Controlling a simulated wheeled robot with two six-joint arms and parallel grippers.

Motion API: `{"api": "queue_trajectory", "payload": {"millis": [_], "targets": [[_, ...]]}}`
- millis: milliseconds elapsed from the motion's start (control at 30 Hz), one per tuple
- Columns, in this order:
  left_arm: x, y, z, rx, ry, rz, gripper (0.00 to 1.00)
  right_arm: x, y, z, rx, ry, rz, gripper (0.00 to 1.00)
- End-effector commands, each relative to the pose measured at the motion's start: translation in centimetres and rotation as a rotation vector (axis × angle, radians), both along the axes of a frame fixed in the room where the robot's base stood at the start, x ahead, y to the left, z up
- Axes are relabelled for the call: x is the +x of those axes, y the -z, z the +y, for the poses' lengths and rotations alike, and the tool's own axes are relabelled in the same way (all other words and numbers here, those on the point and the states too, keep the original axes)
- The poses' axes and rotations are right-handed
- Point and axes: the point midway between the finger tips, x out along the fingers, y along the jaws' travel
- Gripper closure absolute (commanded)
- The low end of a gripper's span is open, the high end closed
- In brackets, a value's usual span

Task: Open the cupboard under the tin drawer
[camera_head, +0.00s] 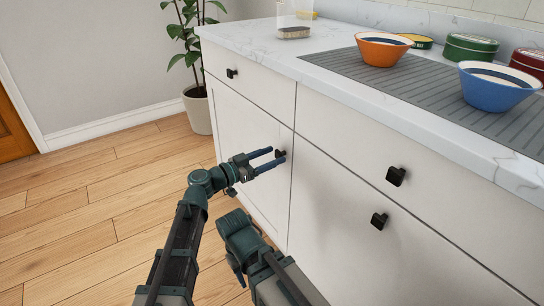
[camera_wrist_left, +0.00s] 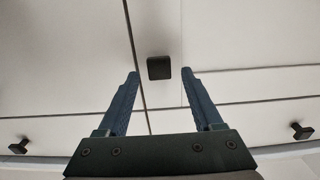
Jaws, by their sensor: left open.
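The white cabinet has two drawers, a left one (camera_head: 262,95) and a right one (camera_head: 345,135), above two cupboard doors, left (camera_head: 235,135) and right (camera_head: 330,200). All look shut, and no label shows which drawer is the tin drawer. My left gripper (camera_head: 272,158) is open at the left door's black knob (camera_head: 280,153). In the left wrist view this knob (camera_wrist_left: 159,68) lies between the fingertips (camera_wrist_left: 160,74), slightly beyond them; contact cannot be told. The right door's knob (camera_head: 379,221) is clear. My right arm is low beside the left; its fingers are not clear.
On the worktop (camera_head: 330,75) stand an orange bowl (camera_head: 381,53), a blue bowl (camera_head: 493,92), a green tin (camera_head: 469,48), a red tin (camera_head: 528,63) and a clear container (camera_head: 294,20). A potted plant (camera_head: 197,108) stands left of the cabinet. The wooden floor (camera_head: 90,190) is clear.

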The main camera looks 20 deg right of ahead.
Motion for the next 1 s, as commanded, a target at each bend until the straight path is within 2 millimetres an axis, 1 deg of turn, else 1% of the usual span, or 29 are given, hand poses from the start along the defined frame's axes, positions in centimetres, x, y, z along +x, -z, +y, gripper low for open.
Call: {"api": "queue_trajectory", "payload": {"millis": [100, 367, 400, 767, 1000], "targets": [[0.19, 0.0, -0.49, 0.0, 0.0, 0.0, 0.32, 0.0, 0.0, 0.0, 0.0, 0.0, 0.0, 0.5], [0.18, 0.0, -0.56, 0.0, 0.0, 0.0, 0.32, 0.0, 0.0, 0.0, 0.0, 0.0, 0.0, 0.5], [0.18, 0.0, -0.55, 0.0, 0.0, 0.0, 0.34, 0.0, 0.0, 0.0, 0.0, 0.0, 0.0, 0.5], [0.17, 0.0, -0.53, 0.0, 0.0, 0.0, 0.99, 0.0, 0.0, 0.0, 0.0, 0.0, 0.0, 0.5], [0.17, 0.0, -0.53, 0.0, 0.0, 0.0, 1.0, 0.0, 0.0, 0.0, 0.0, 0.0, 0.0, 0.5]]}}
